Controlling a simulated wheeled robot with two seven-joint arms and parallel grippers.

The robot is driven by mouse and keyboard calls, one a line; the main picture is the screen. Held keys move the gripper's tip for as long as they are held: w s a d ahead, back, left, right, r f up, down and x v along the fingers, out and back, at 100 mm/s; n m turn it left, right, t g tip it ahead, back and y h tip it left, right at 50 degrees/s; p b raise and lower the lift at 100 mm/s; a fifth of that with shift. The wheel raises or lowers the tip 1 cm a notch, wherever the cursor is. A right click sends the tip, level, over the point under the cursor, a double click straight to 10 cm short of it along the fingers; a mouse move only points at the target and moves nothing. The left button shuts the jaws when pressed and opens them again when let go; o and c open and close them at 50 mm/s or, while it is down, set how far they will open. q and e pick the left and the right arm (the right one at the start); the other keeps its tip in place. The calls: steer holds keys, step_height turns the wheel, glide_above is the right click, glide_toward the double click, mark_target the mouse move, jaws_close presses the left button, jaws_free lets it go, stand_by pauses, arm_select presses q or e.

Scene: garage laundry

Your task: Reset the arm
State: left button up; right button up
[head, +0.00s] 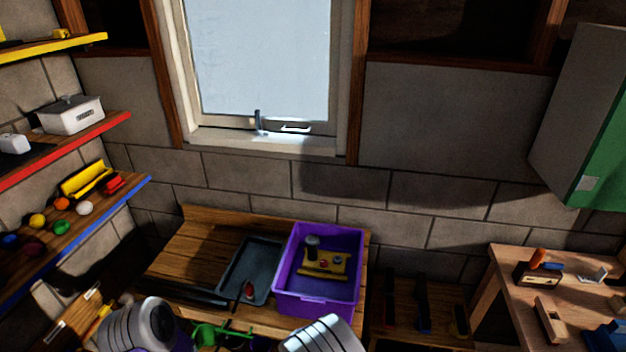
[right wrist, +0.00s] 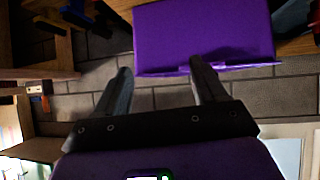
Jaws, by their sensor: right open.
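My right gripper (right wrist: 158,68) is open in the right wrist view, its two dark fingers apart with nothing between them. The purple crate (right wrist: 205,35) shows beyond the fingertips there; I cannot tell whether they touch. In the head view, white and grey links of my two arms show at the bottom edge, one at lower left and one just below the crate. Neither gripper's fingers can be made out in the head view.
The purple crate (head: 317,306) stands on a wooden bench (head: 190,246), holding a yellow item (head: 325,266) and a grey cylinder (head: 312,243). A dark tray (head: 240,262) lies beside it. Shelves (head: 75,232) line the left; a wooden workbench (head: 508,285) stands at right.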

steer(key=s+d+f+g+y+b, duration=0.2)
steer(key=s+d+f+g+b, duration=0.15)
steer(key=s+f, duration=0.35)
steer(key=s+d+f+g+y+b, duration=0.15)
steer(key=s+d+f, duration=0.3)
steer(key=f, duration=0.55)
arm_select(q)
step_height(320, 180, down, 9)
steer(key=s+b, duration=0.1)
steer(key=b, duration=0.3)
steer(key=shift+f, duration=0.15)
arm_select(e)
steer(key=s+f+g+y, duration=0.2)
steer(key=s, duration=0.5)
steer(key=s+a+f+g+y, duration=0.1)
steer(key=s+g+y, duration=0.1)
steer(key=s, duration=0.5)
steer(key=shift+f+n+g, duration=0.3)
steer(key=shift+f, duration=0.05)
steer(key=shift+s, duration=0.1)
